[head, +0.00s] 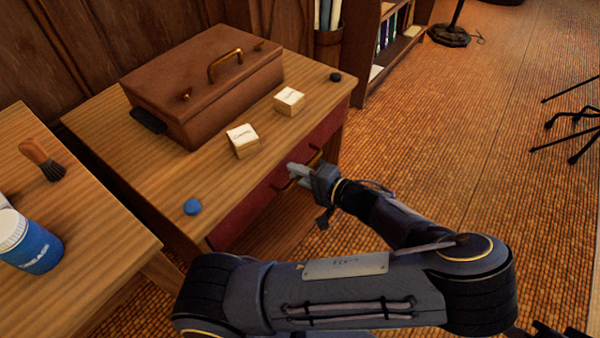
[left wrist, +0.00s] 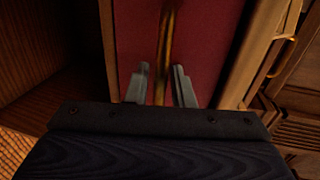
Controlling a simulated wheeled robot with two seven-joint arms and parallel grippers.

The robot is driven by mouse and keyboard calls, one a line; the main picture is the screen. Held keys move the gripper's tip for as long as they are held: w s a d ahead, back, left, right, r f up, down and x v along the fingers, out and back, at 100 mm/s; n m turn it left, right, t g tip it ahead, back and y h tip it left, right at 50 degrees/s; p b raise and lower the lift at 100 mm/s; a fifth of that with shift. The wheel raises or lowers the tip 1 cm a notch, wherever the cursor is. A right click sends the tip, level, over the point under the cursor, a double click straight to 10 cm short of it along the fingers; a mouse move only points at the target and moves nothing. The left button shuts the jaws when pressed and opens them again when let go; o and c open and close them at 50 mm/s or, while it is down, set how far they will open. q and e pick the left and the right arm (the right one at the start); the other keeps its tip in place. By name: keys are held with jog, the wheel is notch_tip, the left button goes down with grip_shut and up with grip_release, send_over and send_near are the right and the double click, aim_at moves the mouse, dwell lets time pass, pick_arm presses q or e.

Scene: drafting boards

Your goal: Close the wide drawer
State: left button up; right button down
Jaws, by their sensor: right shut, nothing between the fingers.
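The wide drawer has a dark red front (head: 247,213) under the top of the wooden table, with a brass handle (head: 314,157) near its middle. In the left wrist view the red front (left wrist: 215,45) fills the middle and the handle (left wrist: 167,45) runs between my fingers. My left gripper (head: 296,172) is at the handle; its fingers (left wrist: 163,86) stand apart, one on each side, with a visible gap on one side. How far the drawer stands out is hard to tell. My right gripper (head: 548,331) shows only as a dark bit at the bottom edge.
On the table (head: 120,165) are a brown case (head: 215,90), two small boxes (head: 243,140) (head: 289,100), a blue disc (head: 192,207) and a black disc (head: 335,77). A second table at left holds a brush (head: 42,160) and a blue jar (head: 30,245).

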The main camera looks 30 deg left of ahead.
pick_arm(q)
jog(key=shift+r, duration=0.15)
jog(key=p+v, duration=0.1)
jog(key=v, duration=0.6)
jog(key=shift+d, duration=0.4)
jog(key=shift+s, duration=0.1)
jog(key=s+f+n+g+h, duration=0.15)
jog(key=s+g+h, duration=0.35)
jog(key=s+h, duration=0.5)
jog(key=s+a+r+n+t+h, duration=0.1)
jog(key=s+r+t+h, duration=0.2)
jog(key=r+t+h, duration=0.3)
jog(key=s+r+t+h, duration=0.3)
jog(key=r, duration=0.5)
notch_tip(320, 180, up, 22)
jog(key=p, duration=2.2)
jog(key=shift+t, duration=0.3)
jog(key=shift+a+r, duration=0.1)
